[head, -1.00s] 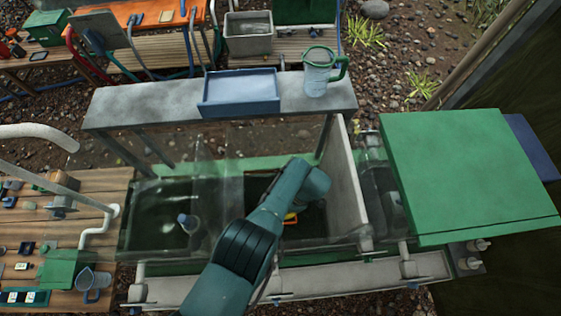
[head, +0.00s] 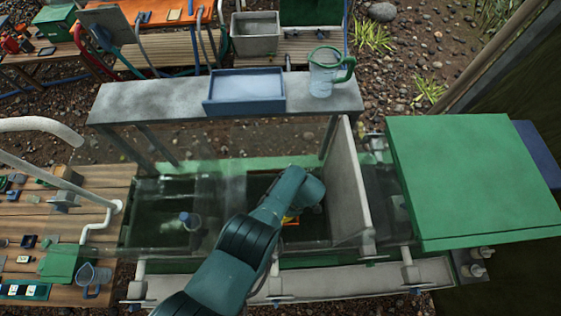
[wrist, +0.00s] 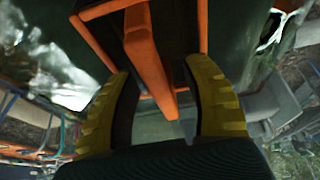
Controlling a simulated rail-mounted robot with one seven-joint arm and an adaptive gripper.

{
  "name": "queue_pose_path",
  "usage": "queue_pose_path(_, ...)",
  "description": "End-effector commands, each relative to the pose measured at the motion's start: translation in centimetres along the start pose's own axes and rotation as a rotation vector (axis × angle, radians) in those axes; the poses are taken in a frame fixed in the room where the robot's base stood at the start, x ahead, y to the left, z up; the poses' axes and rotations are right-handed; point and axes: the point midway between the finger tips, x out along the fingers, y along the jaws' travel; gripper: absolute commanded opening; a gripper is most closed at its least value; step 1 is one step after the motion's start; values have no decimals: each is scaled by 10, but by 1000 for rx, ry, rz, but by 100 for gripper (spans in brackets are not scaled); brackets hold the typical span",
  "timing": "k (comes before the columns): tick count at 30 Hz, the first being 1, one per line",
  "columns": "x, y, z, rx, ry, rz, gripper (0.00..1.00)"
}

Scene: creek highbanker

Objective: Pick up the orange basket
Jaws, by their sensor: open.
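The orange basket (wrist: 147,58) fills the upper middle of the wrist view, with an orange rim, an orange bar and dark inner sides. My gripper (wrist: 159,68) is open, its yellow-and-black fingers on either side of the orange bar. I cannot tell whether either finger touches it. In the head view only a small orange piece of the basket (head: 291,221) shows, low inside the clear-walled tank; my arm covers the rest. My gripper is mostly hidden there behind my wrist.
A grey shelf (head: 150,99) behind the tank bears a blue tray (head: 244,107) and a clear jug (head: 323,75). A pale upright panel (head: 346,185) stands right of my wrist. A large green box (head: 475,180) is farther right. A dark bottle (head: 191,225) stands in the left part.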

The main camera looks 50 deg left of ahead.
Motion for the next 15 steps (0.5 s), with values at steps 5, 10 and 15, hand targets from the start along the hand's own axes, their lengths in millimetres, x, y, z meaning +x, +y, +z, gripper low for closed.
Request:
queue_pose_path(5,3,-1,1,0,0,-1,48)
queue_pose_path(10,3,0,1,0,0,-1,48)
queue_pose_path(15,2,0,1,0,0,-1,30)
